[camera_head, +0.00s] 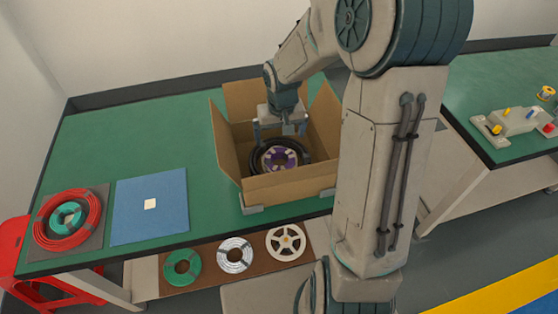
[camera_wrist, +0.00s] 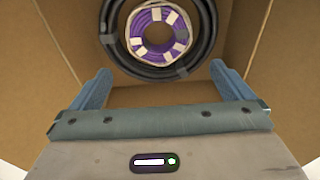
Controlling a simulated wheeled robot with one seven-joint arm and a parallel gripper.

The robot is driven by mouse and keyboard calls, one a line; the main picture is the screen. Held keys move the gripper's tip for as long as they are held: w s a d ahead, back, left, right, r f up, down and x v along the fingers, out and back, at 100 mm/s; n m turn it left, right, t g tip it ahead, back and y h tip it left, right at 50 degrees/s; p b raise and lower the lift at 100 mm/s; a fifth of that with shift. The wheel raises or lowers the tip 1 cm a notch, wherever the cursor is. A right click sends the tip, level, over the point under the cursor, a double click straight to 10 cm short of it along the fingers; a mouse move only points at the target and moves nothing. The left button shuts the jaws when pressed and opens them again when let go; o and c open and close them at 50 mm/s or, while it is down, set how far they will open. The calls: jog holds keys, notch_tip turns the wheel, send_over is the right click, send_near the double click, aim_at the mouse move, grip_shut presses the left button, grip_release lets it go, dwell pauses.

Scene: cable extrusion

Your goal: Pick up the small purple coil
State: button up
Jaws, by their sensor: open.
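The small purple coil (camera_head: 281,158) lies inside an open cardboard box (camera_head: 290,186) on the green table. It has several white bands around it and sits within a larger black coil (camera_head: 300,150). In the wrist view the purple coil (camera_wrist: 140,37) is at the top, with the black coil (camera_wrist: 118,66) around it. My gripper (camera_head: 281,131) is inside the box's opening, above the coils. In the wrist view my gripper (camera_wrist: 162,82) has its two fingers wide apart with nothing between them, and the purple coil shows beyond the fingertips.
The box's cardboard walls and raised flaps (camera_head: 226,142) surround my gripper closely. Left on the table are a red coil (camera_head: 94,221) with a green coil (camera_head: 67,217) in it and a blue mat (camera_head: 140,226). Several reels lie on a lower shelf (camera_head: 210,286).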

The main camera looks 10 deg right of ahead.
send_near(280, 159)
jog(key=shift+s+a+f, duration=0.5)
jog(key=shift+s+f, duration=0.1)
notch_tip(280, 159, down, 4)
jog(key=shift+s+d+f, duration=0.1)
jog(key=shift+s, duration=0.1)
jog(key=shift+w+f, duration=0.15)
jog(key=shift+f, duration=0.4)
jog(key=shift+c, duration=0.3)
jog(key=c, duration=0.8)
